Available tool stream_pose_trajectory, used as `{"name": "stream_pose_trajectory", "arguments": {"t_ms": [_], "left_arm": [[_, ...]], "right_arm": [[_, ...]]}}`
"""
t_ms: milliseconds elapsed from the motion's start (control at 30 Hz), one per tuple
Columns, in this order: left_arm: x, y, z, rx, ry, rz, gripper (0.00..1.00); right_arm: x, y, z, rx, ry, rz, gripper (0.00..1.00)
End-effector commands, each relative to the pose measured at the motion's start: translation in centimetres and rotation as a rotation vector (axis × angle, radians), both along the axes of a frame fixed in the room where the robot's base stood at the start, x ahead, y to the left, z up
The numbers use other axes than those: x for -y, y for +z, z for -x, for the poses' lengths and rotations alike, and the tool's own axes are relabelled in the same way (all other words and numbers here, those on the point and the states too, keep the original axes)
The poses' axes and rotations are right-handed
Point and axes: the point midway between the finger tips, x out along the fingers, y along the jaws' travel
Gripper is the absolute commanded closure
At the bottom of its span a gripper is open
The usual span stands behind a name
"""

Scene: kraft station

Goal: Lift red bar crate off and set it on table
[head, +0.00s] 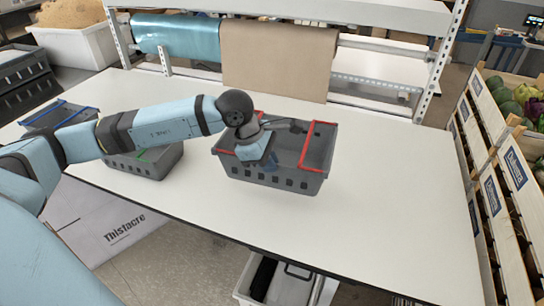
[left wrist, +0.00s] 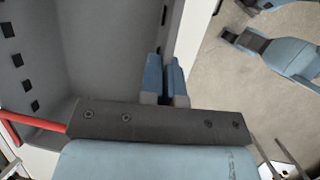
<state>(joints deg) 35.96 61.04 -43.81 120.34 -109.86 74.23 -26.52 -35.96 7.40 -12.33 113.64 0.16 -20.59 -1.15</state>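The red bar crate (head: 308,182) is a grey slotted basket with red bars at its left and right ends. It stands upright on the white table and looks empty. My left gripper (head: 268,162) reaches down at the crate's near side, left of its middle. In the left wrist view the crate's inside (left wrist: 90,60) fills the left, with part of a red bar (left wrist: 35,123) low at the edge. There the left fingers (left wrist: 166,82) are close together at the crate wall, seemingly with the wall between them. The wall between the fingertips is mostly hidden. My right gripper is out of view.
A green-bar crate (head: 158,170) stands left, partly behind my left arm, with a blue-bar crate (head: 45,122) beyond. Paper rolls (head: 280,60) hang on a rack behind. Wooden produce crates (head: 492,195) line the right. The table right of the red bar crate (head: 400,180) is clear.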

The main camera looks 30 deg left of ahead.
Motion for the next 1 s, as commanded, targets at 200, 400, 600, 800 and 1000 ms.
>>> {"name": "stream_pose_trajectory", "arguments": {"t_ms": [200,400,600,800,1000], "left_arm": [[0.0,-2.3,0.0,0.002,-0.001,0.000,1.00],[0.0,-4.2,-0.1,0.002,-0.001,0.001,1.00],[0.0,-6.1,0.0,0.002,-0.001,0.000,1.00],[0.0,-8.0,-0.1,0.001,0.000,0.001,1.00],[0.0,-9.9,-0.1,0.002,0.001,0.000,1.00]], "right_arm": [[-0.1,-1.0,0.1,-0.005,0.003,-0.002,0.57],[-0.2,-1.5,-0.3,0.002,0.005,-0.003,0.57],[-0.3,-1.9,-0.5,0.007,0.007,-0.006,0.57],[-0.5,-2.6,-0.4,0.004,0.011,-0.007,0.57],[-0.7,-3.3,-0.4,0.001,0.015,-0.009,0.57]]}}
